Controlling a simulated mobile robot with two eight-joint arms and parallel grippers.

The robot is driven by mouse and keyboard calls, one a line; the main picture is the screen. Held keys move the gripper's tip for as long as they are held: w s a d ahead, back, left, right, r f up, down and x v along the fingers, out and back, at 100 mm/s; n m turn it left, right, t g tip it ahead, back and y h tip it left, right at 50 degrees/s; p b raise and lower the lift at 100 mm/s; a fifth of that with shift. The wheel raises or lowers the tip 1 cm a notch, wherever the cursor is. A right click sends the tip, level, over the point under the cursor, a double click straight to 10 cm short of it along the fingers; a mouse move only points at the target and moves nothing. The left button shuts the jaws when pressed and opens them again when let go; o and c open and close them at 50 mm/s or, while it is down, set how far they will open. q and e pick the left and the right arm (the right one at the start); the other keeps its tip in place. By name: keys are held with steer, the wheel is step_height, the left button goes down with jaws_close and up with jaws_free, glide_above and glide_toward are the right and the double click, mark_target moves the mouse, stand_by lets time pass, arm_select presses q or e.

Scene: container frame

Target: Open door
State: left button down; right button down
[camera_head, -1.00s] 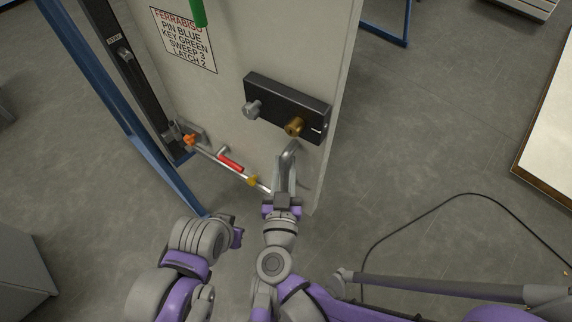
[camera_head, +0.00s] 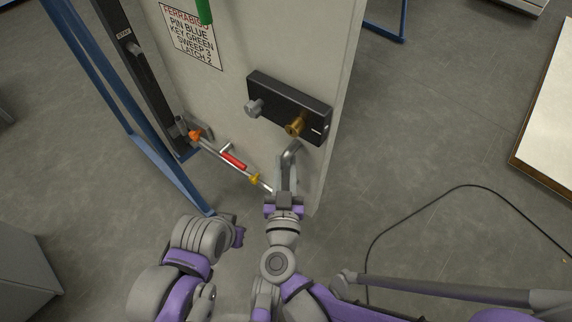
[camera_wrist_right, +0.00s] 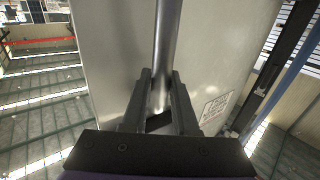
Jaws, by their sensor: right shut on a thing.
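The door (camera_head: 225,95) is a pale grey panel, seen from above; it also shows in the right wrist view (camera_wrist_right: 110,50). Its right edge stands free, with open floor beyond it. A black lock box (camera_head: 262,92) on its face carries a silver knob (camera_head: 254,107) and a brass knob (camera_head: 294,126). A grey metal handle (camera_head: 291,150) is below the box. My right gripper (camera_head: 285,180) is shut on this handle, whose bar (camera_wrist_right: 168,40) runs between the fingers (camera_wrist_right: 162,85) in the wrist view. My left gripper (camera_head: 237,236) is low beside it, its fingers unclear.
A blue frame post (camera_head: 105,85) with a black strip stands left of the door. A rod with a red sleeve (camera_head: 233,160) crosses the door's lower part. A sign (camera_head: 192,38) and green bar (camera_head: 204,10) are above. A cable (camera_head: 425,205) lies on the floor at right.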

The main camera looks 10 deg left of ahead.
steer(key=c, duration=0.7)
jaws_free()
steer(key=shift+a, duration=0.25)
steer(key=shift+d, duration=0.1)
steer(key=s, duration=0.3)
steer(key=s+d, duration=0.1)
steer(key=s, duration=0.3)
steer(key=s+d, duration=0.1)
steer(key=s, duration=0.2)
steer(key=shift+s+d, duration=0.1)
steer(key=shift+s, duration=0.2)
